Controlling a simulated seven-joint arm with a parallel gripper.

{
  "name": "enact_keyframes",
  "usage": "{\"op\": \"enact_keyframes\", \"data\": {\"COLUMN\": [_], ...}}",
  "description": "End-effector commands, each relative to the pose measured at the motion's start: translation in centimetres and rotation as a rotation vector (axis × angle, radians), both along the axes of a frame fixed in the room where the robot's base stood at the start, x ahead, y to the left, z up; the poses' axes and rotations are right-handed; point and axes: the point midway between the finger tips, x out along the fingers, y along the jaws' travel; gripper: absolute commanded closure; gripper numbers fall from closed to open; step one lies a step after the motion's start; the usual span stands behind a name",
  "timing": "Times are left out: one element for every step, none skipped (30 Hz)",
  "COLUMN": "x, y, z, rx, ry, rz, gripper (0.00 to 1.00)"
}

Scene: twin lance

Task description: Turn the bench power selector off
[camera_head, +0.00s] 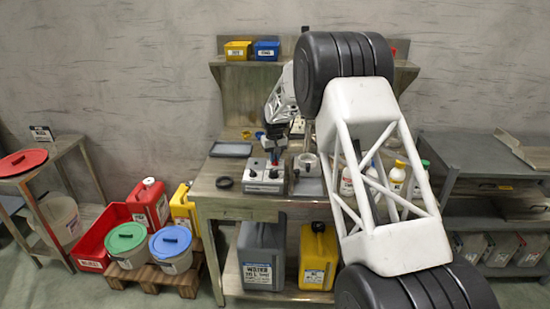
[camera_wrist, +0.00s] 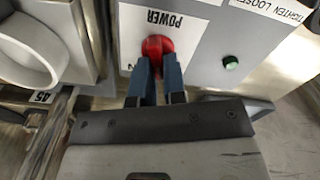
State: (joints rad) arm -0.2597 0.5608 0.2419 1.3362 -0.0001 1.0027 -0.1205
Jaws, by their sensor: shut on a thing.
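The power selector is a red knob (camera_wrist: 158,46) on a white plate marked "POWER", upside down in the wrist view. It sits on the front of a grey bench unit (camera_head: 264,176), which stands on the workbench in the head view. My gripper (camera_wrist: 160,72) has its two blue fingers close together at the knob, shut on it. The fingers hide part of the knob and most of the lettering below it, so I cannot read its setting. In the head view my gripper (camera_head: 275,158) is over the unit, small and partly hidden by my arm.
A green button (camera_wrist: 230,62) is beside the power plate. A white ring-shaped part (camera_wrist: 30,50) is at the left of the wrist view. A black ring (camera_head: 225,183) lies left of the unit. Bottles (camera_head: 397,177) stand to the right, partly behind my arm.

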Motion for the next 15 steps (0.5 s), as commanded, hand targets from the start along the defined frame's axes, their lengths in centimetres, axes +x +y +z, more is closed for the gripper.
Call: {"op": "enact_keyframes", "data": {"x": [0.00,-0.01,-0.01,-0.02,-0.01,-0.02,-0.02,-0.03,-0.03,-0.03,-0.03,-0.03,-0.03,-0.04,-0.04], "y": [0.06,0.08,0.10,0.12,0.14,0.15,0.16,0.17,0.18,0.18,0.19,0.19,0.19,0.20,0.20], "z": [0.04,0.06,0.09,0.11,0.13,0.14,0.16,0.16,0.16,0.17,0.16,0.17,0.16,0.16,0.17], "rx": [0.000,0.000,0.000,0.000,0.001,0.001,0.001,0.001,0.001,0.001,0.001,0.001,0.001,0.001,0.001], "ry": [-0.001,-0.001,-0.001,-0.001,-0.002,-0.002,-0.002,-0.002,-0.002,-0.002,-0.002,-0.002,-0.002,-0.002,-0.002], "rz": [0.029,0.046,0.067,0.082,0.095,0.110,0.120,0.128,0.138,0.144,0.149,0.153,0.156,0.158,0.159], "gripper": [1.00,1.00,1.00,1.00,1.00,1.00,1.00,1.00,1.00,1.00,1.00,1.00,1.00,1.00,1.00]}}
